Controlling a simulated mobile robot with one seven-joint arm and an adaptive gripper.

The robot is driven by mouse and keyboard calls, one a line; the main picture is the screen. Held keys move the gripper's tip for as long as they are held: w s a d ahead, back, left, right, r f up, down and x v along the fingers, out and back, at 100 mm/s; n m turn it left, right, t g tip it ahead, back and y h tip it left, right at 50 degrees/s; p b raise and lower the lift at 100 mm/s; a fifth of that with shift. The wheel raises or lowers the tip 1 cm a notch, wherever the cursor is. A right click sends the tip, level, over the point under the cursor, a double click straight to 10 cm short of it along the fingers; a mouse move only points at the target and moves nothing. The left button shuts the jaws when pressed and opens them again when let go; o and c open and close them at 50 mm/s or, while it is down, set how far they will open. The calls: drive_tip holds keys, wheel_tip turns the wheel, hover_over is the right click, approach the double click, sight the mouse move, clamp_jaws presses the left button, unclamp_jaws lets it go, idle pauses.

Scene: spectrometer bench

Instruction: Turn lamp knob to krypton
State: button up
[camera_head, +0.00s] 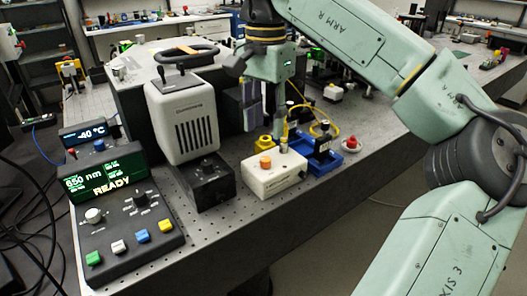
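A white vented lamp-like housing (182,120) stands left of centre on a black base box (207,187). A small dark knob (205,164) sits on that box; its markings are too small to read. A white box (273,178) to its right carries an orange knob (265,162). A control console (128,243) at the left has a white knob (93,215) and a black knob (140,198). I cannot tell which knob selects the lamp. My gripper (268,120) hangs pointing down behind and above the white box. Its fingertips are partly hidden, and nothing is clearly held.
The console screen (105,178) reads 650 nm and READY. A second display (83,135) reads -40 °C. Blue mounts (324,160) and a red button (351,144) stand right of the white box. The bench's front edge is mostly clear. Cables lie at the left.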

sight(265, 159)
wheel_tip(265, 159, down, 8)
drive_tip(key=shift+r, duration=0.1)
drive_tip(key=shift+c, duration=0.3)
clamp_jaws()
idle(0.3)
